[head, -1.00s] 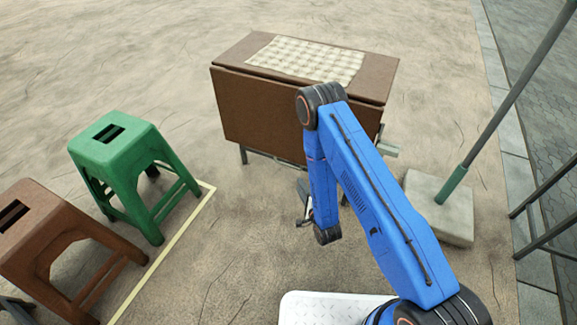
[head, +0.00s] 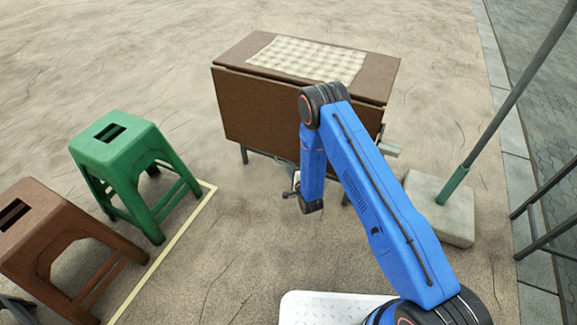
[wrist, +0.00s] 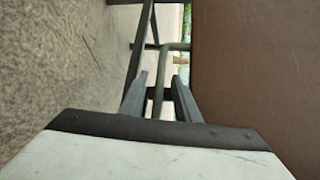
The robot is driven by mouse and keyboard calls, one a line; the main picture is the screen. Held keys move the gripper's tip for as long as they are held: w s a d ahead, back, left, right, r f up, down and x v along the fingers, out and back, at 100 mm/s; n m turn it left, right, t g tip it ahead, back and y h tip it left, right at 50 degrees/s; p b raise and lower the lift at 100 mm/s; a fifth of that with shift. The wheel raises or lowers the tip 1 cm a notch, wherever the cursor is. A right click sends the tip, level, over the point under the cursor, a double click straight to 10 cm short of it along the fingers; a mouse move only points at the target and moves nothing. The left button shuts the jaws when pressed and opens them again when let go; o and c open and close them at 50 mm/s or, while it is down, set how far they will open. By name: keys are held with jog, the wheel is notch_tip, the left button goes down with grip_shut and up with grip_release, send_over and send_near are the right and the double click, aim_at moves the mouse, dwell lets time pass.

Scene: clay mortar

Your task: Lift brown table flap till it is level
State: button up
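The brown table flap (head: 270,110) hangs down along the near side of the brown table (head: 375,80). In the wrist view it fills the right side as a plain brown panel (wrist: 255,65). My gripper (head: 291,192) is low in front of the flap's lower edge, partly hidden by my arm in the head view. In the wrist view my gripper (wrist: 158,98) has its two fingers apart. A bent grey-green bar (wrist: 165,70) shows between and beyond them; I cannot tell whether it touches them. The fingers appear beside the flap, with no visible hold.
A checked cloth (head: 308,58) lies on the tabletop. A green stool (head: 115,150) and a brown stool (head: 45,235) stand left, near a pale ground line (head: 165,250). A pole's concrete base (head: 440,212) is at right. Dark bars (wrist: 141,45) show beyond the fingers.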

jog(key=shift+w+a, duration=0.25)
jog(key=shift+w, duration=0.2)
grip_shut()
jog(key=shift+s, duration=0.1)
